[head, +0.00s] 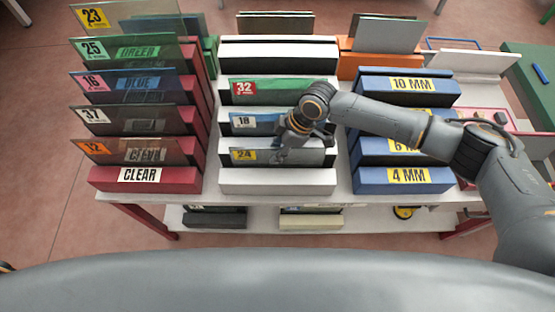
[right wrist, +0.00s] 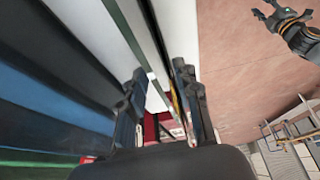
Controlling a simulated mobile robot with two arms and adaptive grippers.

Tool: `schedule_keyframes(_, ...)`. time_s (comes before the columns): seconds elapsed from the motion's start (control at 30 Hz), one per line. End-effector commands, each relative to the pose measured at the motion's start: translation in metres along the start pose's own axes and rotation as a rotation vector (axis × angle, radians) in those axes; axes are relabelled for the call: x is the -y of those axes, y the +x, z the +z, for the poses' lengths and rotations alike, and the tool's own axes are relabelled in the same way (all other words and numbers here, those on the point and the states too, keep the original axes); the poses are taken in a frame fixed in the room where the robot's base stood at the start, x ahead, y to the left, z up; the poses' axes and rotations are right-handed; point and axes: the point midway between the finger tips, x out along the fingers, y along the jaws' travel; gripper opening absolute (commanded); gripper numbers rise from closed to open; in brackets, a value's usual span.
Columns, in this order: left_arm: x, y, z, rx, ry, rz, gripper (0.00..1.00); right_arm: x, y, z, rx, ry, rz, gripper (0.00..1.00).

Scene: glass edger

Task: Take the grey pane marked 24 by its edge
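The grey pane marked 24 (head: 310,157) stands upright in the front slot of the middle rack, with a yellow label at its left. My right gripper (head: 285,152) is over its upper edge, left of the pane's middle, and hides part of it. In the right wrist view, the fingers of my right gripper (right wrist: 160,88) are apart, with a thin pane edge (right wrist: 147,62) running between them; contact cannot be told. My left gripper (right wrist: 268,11) shows small at the upper right of that view, with its fingers seemingly spread.
Panes marked 18 (head: 244,122) and 32 (head: 270,90) stand close behind. A red rack (head: 105,183) with several tinted panes is at the left. Blue boxes with MM labels (head: 385,178) stand at the right, under my right arm. The floor in front is partly open.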

Motion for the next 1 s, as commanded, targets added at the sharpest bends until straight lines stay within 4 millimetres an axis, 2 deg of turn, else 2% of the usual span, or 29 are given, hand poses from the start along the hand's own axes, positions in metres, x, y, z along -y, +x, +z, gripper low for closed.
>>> schedule_keyframes(0.03, 0.0, 0.0, 0.0, 0.0, 0.0, 0.0, 0.4, 0.0, 0.0, 0.0, 0.0, 0.0, 0.0, 0.32)
schedule_keyframes(0.07, 0.0, 0.0, 0.0, 0.0, 0.0, 0.0, 0.4, 0.0, 0.0, 0.0, 0.0, 0.0, 0.0, 0.28)
schedule_keyframes(0.2, 0.0, 0.0, 0.0, 0.0, -0.001, 0.0, 0.4, 0.0, 0.0, 0.0, 0.0, 0.001, 0.0, 0.0)
schedule_keyframes(0.77, 0.0, 0.001, 0.001, 0.001, -0.002, -0.001, 0.4, -0.001, -0.004, -0.002, -0.003, 0.0, 0.002, 0.0)
schedule_keyframes(1.0, 0.0, 0.006, 0.002, 0.002, -0.001, -0.001, 0.4, -0.002, -0.022, -0.01, -0.005, -0.002, 0.005, 0.0)
